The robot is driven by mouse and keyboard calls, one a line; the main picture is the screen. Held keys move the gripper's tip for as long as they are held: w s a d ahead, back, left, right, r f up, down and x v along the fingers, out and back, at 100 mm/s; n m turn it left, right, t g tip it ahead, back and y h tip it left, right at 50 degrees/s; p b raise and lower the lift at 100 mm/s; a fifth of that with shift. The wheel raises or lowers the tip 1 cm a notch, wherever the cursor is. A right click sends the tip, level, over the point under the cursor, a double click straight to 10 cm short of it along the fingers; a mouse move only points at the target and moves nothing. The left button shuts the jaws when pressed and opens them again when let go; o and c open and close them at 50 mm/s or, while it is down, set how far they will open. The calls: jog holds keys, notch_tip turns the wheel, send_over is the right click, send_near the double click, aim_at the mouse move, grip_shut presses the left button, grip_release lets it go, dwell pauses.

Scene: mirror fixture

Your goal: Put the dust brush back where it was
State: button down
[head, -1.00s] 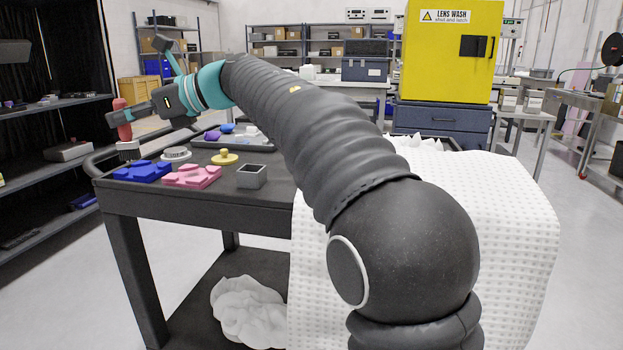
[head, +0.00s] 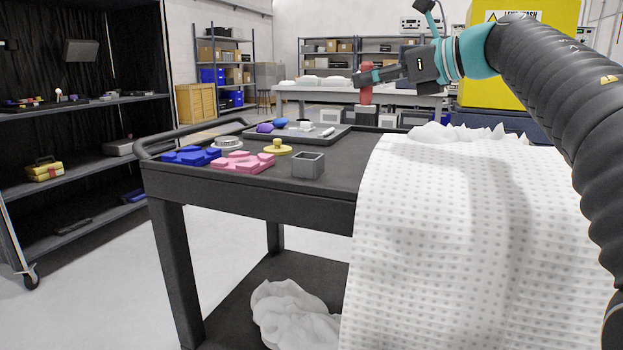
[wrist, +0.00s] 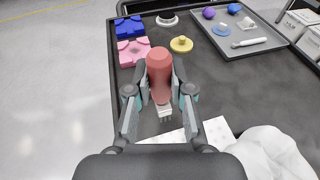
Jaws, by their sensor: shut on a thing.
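The dust brush has a red handle (head: 366,84) that stands upright in my gripper (head: 372,76), above the dark cart top (head: 335,185) in the head view. In the wrist view the red handle (wrist: 159,66) is between the two fingers of my gripper (wrist: 160,84), which are shut on it. The brush's pale bristles (wrist: 164,110) point down over the cart top, near the edge of the white cloth. Whether the bristles touch anything I cannot tell.
A blue block (head: 191,156), a pink block (head: 243,162), a yellow knobbed disc (head: 278,147) and a grey open box (head: 308,165) stand on the cart's left part. A tray (head: 345,131) with small items lies behind. White dotted cloth (head: 440,230) drapes the right side.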

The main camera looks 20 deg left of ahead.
jog(key=shift+w+a+f+b, duration=0.2)
jog(key=shift+a+f+b, duration=0.7)
jog(key=shift+a+f, duration=1.85)
jog(key=shift+w+a+f+b, duration=0.2)
jog(key=shift+a+f+b, duration=0.7)
jog(key=shift+a+f, duration=1.85)
jog(key=shift+f, duration=0.1)
jog(key=c, duration=1)
grip_release()
jog(key=shift+c, duration=0.2)
jog(key=shift+r, duration=0.3)
jog(key=v, duration=1.2)
jog(key=shift+p, duration=0.3)
